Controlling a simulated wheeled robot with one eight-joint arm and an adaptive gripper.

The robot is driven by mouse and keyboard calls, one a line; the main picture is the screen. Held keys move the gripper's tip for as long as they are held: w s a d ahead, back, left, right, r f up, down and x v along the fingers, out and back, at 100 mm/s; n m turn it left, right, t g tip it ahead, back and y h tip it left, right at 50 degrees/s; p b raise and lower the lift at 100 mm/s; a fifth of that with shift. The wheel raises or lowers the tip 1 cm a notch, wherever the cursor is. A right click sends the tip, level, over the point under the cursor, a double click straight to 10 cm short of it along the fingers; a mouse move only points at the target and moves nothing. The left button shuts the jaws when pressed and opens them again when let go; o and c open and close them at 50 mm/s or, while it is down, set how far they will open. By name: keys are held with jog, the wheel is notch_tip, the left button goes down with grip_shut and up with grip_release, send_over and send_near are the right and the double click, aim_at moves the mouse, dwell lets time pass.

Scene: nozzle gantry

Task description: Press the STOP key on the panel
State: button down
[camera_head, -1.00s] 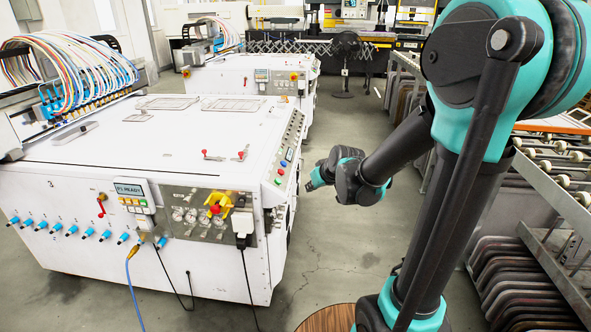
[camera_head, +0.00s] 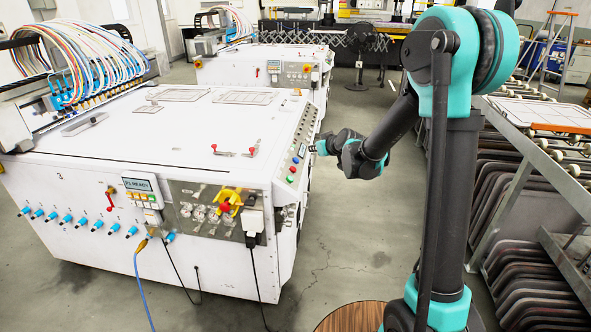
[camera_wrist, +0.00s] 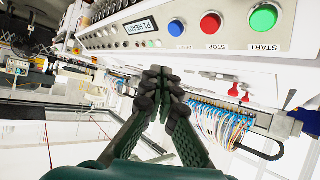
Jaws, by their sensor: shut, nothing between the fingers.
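The control panel (camera_wrist: 130,35) is a pale strip with a "P1 READY" display (camera_wrist: 140,27) and round keys in the wrist view. The red STOP key (camera_wrist: 211,22) lies between a blue key (camera_wrist: 176,28) and the green START key (camera_wrist: 264,17). My gripper (camera_wrist: 161,80) is shut and empty. Its tips appear below and left of the STOP key in that picture, without visibly covering it. In the head view my gripper (camera_head: 318,147) is just right of the panel strip (camera_head: 306,128) on the machine's right edge. Whether it touches the panel cannot be told.
The white machine (camera_head: 130,150) has a front keypad display (camera_head: 141,186) and a red knob on yellow (camera_head: 227,203). Red levers (camera_head: 250,152) stand on its top. A rack of trays (camera_head: 520,210) is at right. Open floor (camera_head: 350,230) lies between.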

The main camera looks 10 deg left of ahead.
jog(key=shift+a+f, duration=0.1)
jog(key=shift+a+f, duration=0.8)
jog(key=shift+f, duration=0.35)
jog(key=shift+a+f, duration=0.85)
jog(key=shift+f, duration=0.35)
jog(key=shift+a+f, duration=0.8)
jog(key=shift+f, duration=0.35)
jog(key=shift+a+f, duration=0.1)
jog(key=shift+f, duration=0.05)
jog(key=shift+a+f, duration=0.15)
jog(key=shift+f, duration=0.05)
jog(key=shift+a+f, duration=0.3)
jog(key=shift+f, duration=0.1)
jog(key=shift+d+r, duration=0.55)
jog(key=shift+r, duration=0.2)
jog(key=shift+r, duration=0.1)
jog(key=shift+d+r, duration=0.75)
jog(key=shift+r, duration=0.25)
jog(key=shift+d+r, duration=0.7)
jog(key=shift+r, duration=0.25)
